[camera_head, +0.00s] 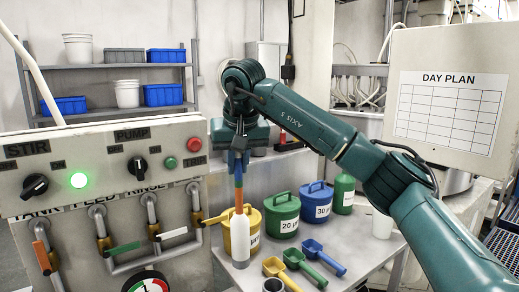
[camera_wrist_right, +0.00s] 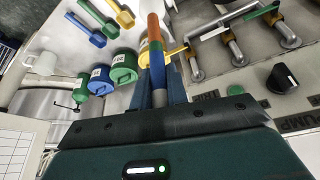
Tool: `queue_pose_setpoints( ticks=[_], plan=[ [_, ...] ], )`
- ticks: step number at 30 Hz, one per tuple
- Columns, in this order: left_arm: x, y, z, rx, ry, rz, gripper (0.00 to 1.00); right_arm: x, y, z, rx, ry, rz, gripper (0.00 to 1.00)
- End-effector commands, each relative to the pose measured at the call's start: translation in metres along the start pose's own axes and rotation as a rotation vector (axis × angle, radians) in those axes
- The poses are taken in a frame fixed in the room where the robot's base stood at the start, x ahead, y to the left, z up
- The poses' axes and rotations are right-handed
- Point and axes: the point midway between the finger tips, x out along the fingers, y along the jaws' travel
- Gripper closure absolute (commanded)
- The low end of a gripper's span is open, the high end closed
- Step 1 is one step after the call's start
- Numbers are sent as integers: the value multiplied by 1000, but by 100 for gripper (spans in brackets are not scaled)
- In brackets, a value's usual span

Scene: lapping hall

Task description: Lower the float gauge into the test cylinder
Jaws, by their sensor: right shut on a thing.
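My right gripper (camera_head: 238,158) points down above the table and is shut on the float gauge (camera_head: 239,194), a thin upright rod with blue, green and orange bands. The right wrist view shows the gauge (camera_wrist_right: 155,48) between the fingers (camera_wrist_right: 160,88), its orange part farthest out. A white bottle-shaped body (camera_head: 243,243) is directly below the rod; I cannot tell whether it belongs to the gauge. An open, dark-mouthed cylinder (camera_head: 273,286), possibly the test cylinder, is cut off at the bottom edge, right of and below the gauge. My left gripper is not in view.
Yellow (camera_head: 256,225), green (camera_head: 282,213) and blue (camera_head: 317,202) canisters and a green bottle (camera_head: 343,193) stand behind. Yellow (camera_head: 275,267), green (camera_head: 297,262) and blue (camera_head: 320,254) scoops lie on the table (camera_head: 371,258). A valve panel (camera_head: 80,165) stands close on the left.

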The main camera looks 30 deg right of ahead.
Motion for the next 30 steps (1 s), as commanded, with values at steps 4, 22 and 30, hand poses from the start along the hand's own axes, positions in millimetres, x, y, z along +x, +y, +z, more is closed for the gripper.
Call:
queue_pose_setpoints(
  ticks=[4,22,30],
  plan=[
    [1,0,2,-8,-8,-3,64,12,-28,11,-4,-1,0,100],
    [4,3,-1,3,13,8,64,50,-79,36,2,2,-1,100],
    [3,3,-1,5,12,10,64,49,-79,36,2,2,-1,100]
  ],
)
